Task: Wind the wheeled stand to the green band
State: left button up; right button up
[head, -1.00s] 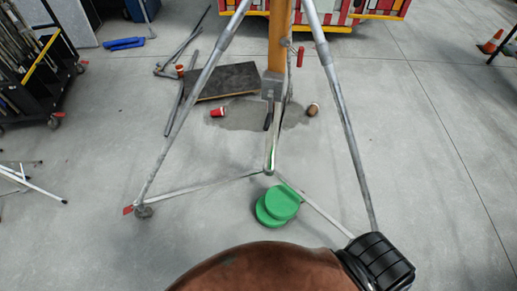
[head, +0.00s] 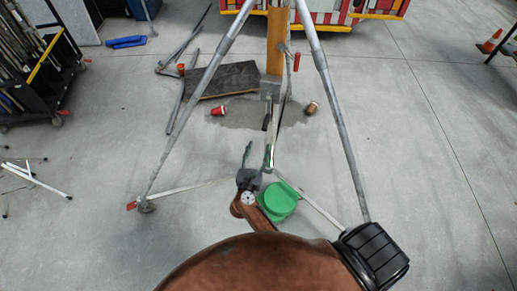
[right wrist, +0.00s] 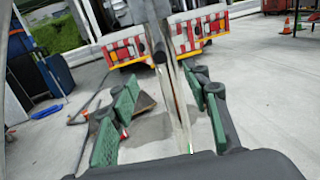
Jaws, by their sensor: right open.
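The stand (head: 188,108) is a grey tripod with spread legs and a central post. A dark crank-like handle (head: 266,122) hangs beside the post in the head view. A thin green mark shows low on the post; I cannot tell whether it is the green band. My right gripper (head: 258,153) is low in front of the post, below the handle. In the right wrist view, its green-padded fingers (right wrist: 163,117) are spread, with the grey post (right wrist: 177,95) showing between them, apparently beyond. My left gripper is out of view.
A green round tub (head: 280,200) is on the floor beside my right arm. A dark board (head: 228,80), loose tubes and two cups (head: 219,111) lie behind the stand. A black cart (head: 35,75) stands left. The floor at right is mostly clear.

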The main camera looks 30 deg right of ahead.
aim_at(266, 124)
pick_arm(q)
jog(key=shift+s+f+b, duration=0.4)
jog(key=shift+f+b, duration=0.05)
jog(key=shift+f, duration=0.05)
pick_arm(e)
jog(key=x, duration=1.4)
jog(key=shift+s, duration=0.1)
jog(key=shift+c, duration=0.5)
